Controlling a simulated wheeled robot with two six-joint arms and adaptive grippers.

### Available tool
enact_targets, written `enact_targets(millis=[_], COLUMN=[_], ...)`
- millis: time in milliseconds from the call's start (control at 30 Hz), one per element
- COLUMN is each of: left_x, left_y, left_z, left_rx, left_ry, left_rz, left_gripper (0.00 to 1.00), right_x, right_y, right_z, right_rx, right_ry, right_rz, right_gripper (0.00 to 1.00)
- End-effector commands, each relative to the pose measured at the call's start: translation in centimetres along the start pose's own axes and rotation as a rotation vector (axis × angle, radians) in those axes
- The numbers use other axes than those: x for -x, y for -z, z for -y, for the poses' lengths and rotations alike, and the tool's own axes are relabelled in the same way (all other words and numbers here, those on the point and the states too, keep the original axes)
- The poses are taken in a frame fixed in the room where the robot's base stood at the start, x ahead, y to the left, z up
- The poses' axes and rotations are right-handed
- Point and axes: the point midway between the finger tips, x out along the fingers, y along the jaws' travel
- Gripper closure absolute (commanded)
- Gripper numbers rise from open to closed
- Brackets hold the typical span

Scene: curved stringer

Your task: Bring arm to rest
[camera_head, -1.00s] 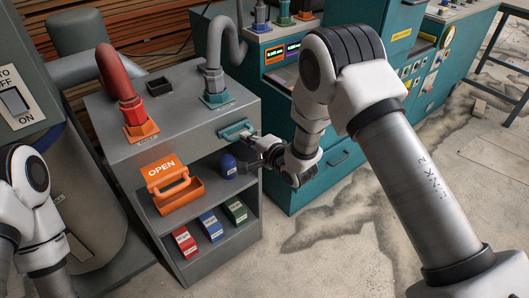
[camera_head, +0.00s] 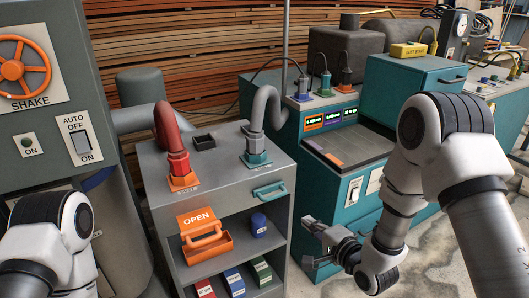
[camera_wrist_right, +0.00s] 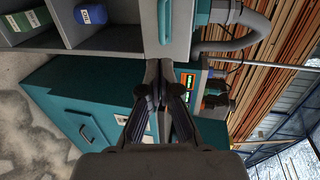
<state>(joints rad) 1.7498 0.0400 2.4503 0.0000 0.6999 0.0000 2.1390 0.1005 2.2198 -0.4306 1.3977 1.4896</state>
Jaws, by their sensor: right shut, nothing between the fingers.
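My right arm comes in from the right in the head view. Its gripper (camera_head: 318,240) is shut and empty, in front of the teal cabinet and to the right of the grey shelf cart. In the right wrist view the fingers of this gripper (camera_wrist_right: 165,72) come together with nothing between them. My left arm (camera_head: 45,245) shows only in part at the lower left of the head view; its gripper is out of frame.
The grey cart (camera_head: 215,160) carries red and grey pipes, with a teal handle (camera_head: 269,191) on its front. Its shelves hold an orange OPEN bin (camera_head: 207,240), a blue container (camera_head: 258,224) and small boxes. A teal machine (camera_head: 345,190) stands right. Floor shows at the lower right.

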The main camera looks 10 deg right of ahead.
Motion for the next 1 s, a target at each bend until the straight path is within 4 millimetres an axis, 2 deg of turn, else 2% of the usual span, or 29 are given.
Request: enact_targets(millis=[67,167,267,300,367,400,433,500,600,733,1000], left_x=[1.5,3.5,5.0,5.5,6.1,6.4,6.5,6.2,6.0,6.0,6.0], left_y=[0.0,0.0,0.0,0.0,0.0,0.0,0.0,0.0,0.0,0.0,0.0], left_z=[0.0,0.0,0.0,0.0,-0.1,-0.1,-0.1,-0.1,0.0,0.0,0.0], left_rx=[0.0,0.0,0.0,0.0,0.0,0.0,0.0,0.0,0.0,0.0,0.0], left_ry=[0.0,0.0,0.0,0.0,0.0,0.0,0.0,0.0,0.0,0.0,0.0], left_rz=[0.0,-0.001,-0.001,-0.001,-0.001,-0.001,-0.001,-0.001,0.0,0.0,-0.001], left_gripper=[0.61,0.61,0.61,0.61,0.61,0.61,0.61,0.61,0.61,0.61,0.61], right_x=[0.7,3.3,8.3,10.9,15.2,18.4,20.5,24.1,27.1,27.8,27.7], right_y=[-0.6,-2.0,-3.2,-3.8,-4.6,-5.1,-5.4,-5.9,-6.2,-6.5,-6.4], right_z=[-1.7,-6.8,-13.8,-16.4,-19.9,-21.7,-22.8,-24.4,-25.1,-25.4,-25.3], right_rx=[-0.016,-0.057,0.049,0.136,0.285,0.398,0.484,0.66,0.836,0.959,0.978], right_ry=[-0.055,-0.212,-0.489,-0.614,-0.801,-0.924,-1.004,-1.128,-1.2,-1.188,-1.178], right_rz=[0.008,0.004,-0.001,0.024,0.096,0.173,0.244,0.415,0.628,0.77,0.782], right_gripper=[1.0,1.0,1.0,1.0,1.0,1.0,1.0,1.0,1.0,1.0,1.0])
